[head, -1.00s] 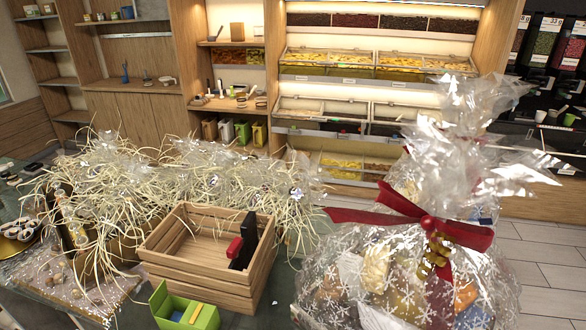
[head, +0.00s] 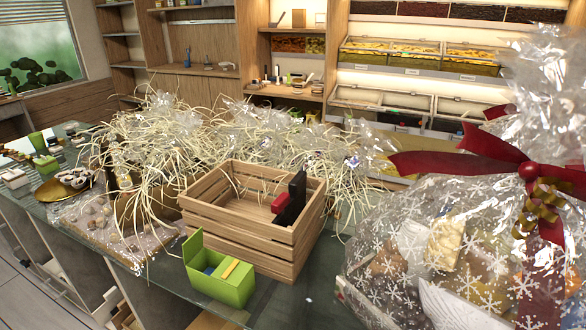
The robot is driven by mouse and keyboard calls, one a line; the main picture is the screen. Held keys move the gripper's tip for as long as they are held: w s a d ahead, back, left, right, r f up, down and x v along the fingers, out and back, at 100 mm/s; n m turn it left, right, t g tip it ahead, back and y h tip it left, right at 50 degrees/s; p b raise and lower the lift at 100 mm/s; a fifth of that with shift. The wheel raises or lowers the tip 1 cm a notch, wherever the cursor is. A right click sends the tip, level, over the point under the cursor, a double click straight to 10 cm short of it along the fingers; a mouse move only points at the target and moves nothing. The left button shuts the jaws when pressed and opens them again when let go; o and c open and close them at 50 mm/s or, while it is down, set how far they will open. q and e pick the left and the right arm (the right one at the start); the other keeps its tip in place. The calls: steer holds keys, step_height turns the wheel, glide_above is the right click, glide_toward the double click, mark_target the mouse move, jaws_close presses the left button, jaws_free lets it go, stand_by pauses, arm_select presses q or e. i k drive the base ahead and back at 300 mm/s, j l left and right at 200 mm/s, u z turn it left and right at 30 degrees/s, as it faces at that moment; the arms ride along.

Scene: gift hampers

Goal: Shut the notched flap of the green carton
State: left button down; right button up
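The green carton (head: 222,281) stands on the glass-topped counter, in front of the wooden crate. One green flap (head: 194,248) stands upright at its left end, so the carton is open at the top. I cannot make out a notch in the flap. Something blue (head: 208,270) and a flat yellow-tan piece (head: 231,268) show at its opening. Neither of my grippers is in the head view.
The wooden crate (head: 236,253) holds a black and red item (head: 288,200) against its right side. A wrapped hamper with a red bow (head: 528,172) fills the right. Straw and clear film (head: 150,150) lie behind left. Counter right of the carton is clear.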

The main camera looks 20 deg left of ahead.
mark_target(195, 243)
steer(key=i+j, duration=0.1)
steer(key=j, duration=1.05)
steer(key=j+z, duration=0.15)
steer(key=j, duration=0.95)
steer(key=i, duration=0.05)
